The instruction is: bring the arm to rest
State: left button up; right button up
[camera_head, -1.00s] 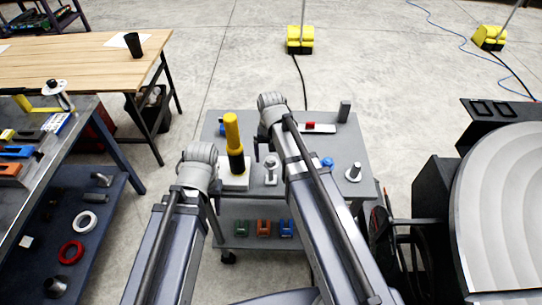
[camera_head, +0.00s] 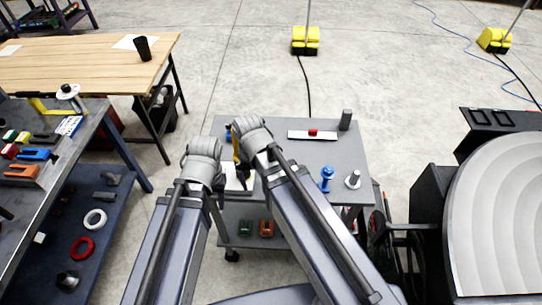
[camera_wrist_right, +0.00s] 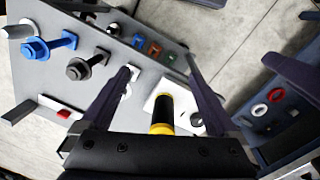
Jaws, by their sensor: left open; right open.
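My right gripper (camera_head: 242,172) is over the left part of the grey cart top (camera_head: 300,160). In the right wrist view it (camera_wrist_right: 160,85) is open. A yellow-and-black upright cylinder (camera_wrist_right: 162,112) on a white plate (camera_wrist_right: 150,100) shows between its fingers; I cannot tell whether they touch it. In the head view the cylinder (camera_head: 236,148) is mostly hidden behind my right wrist, and the white plate (camera_head: 232,184) partly so. My left gripper (camera_head: 220,198) is by the cart's left edge, open, its fingers mostly hidden by its wrist.
A blue bolt-like piece (camera_head: 326,178), a grey one (camera_head: 353,179), a dark block (camera_head: 345,120) and a white strip with a red piece (camera_head: 313,133) are on the cart. A workbench (camera_head: 60,150) stands left, a large round-topped machine (camera_head: 505,200) right.

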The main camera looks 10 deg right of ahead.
jog(key=s, duration=0.1)
jog(key=s+a+n, duration=0.1)
jog(key=s, duration=0.1)
jog(key=s+a+n, duration=0.1)
jog(key=shift+s+a, duration=0.1)
jog(key=shift+s, duration=0.2)
notch_tip(320, 180, down, 8)
jog(key=b, duration=0.8)
jog(key=shift+f, duration=0.1)
